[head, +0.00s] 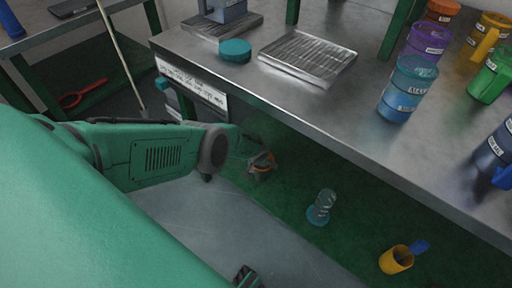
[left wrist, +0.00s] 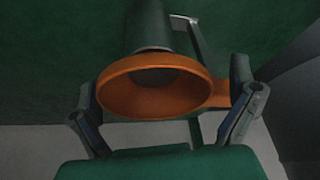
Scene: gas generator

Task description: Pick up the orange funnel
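The orange funnel (left wrist: 115,98) is in the middle of the left wrist view, its wide mouth facing the camera and a dark grey cylindrical part behind it. My left gripper (left wrist: 165,95) is open, with one finger on each side of the funnel's rim. I cannot tell whether either finger touches it. In the head view the left gripper (head: 258,160) is small beside the green bench frame, and the funnel (head: 264,160) shows only as a bit of orange there. A dark gripper part, probably my right gripper (head: 247,277), shows at the bottom edge; its fingers are unclear.
A metal workbench (head: 300,110) overhangs the area, with its labelled front edge close to my left arm. Coloured containers (head: 408,88) stand on its right side.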

